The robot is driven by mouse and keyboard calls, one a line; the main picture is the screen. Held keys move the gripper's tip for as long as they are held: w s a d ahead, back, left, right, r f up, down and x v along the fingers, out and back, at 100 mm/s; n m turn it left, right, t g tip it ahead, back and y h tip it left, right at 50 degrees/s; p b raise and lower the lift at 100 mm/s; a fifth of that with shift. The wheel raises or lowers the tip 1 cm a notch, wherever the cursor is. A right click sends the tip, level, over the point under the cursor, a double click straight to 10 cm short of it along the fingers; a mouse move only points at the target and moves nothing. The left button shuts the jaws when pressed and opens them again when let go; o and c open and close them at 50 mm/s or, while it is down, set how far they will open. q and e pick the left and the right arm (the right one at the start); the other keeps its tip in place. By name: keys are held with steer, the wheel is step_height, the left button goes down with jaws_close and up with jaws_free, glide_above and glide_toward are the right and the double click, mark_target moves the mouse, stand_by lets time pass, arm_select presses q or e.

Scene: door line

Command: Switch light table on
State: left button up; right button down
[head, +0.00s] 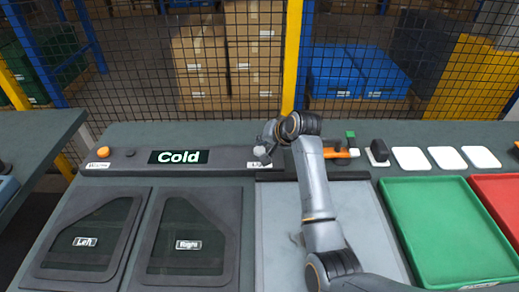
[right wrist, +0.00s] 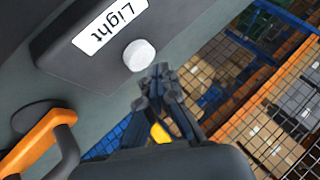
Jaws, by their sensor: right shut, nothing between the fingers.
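The light table (head: 278,225) is a flat pale grey panel in the middle of the bench, partly hidden by my right arm in the head view. A dark box with a white "Light" label (right wrist: 110,25) and a round white button (right wrist: 139,55) shows in the right wrist view. My right gripper (right wrist: 158,75) is shut and empty, its fingertips close beside the button; I cannot tell if they touch it. In the head view the right gripper (head: 266,143) is over the box at the panel's back edge. My left gripper is not in view.
A "Cold" display (head: 179,157) with an orange button (head: 103,152) stands at the left. An orange-handled tool (head: 340,153), white pads and a green tray (head: 447,225) are to the right.

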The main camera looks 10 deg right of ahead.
mark_target(261, 151)
steer(key=shift+f, duration=0.1)
stand_by(0.4)
steer(key=shift+f+p, duration=0.25)
steer(key=shift+p, duration=0.05)
steer(key=shift+f, duration=0.65)
stand_by(0.8)
steer(key=shift+r+p, duration=1)
steer(key=shift+p, duration=0.25)
step_height(261, 151, up, 5)
steer(key=p, duration=0.5)
steer(key=shift+p, duration=0.4)
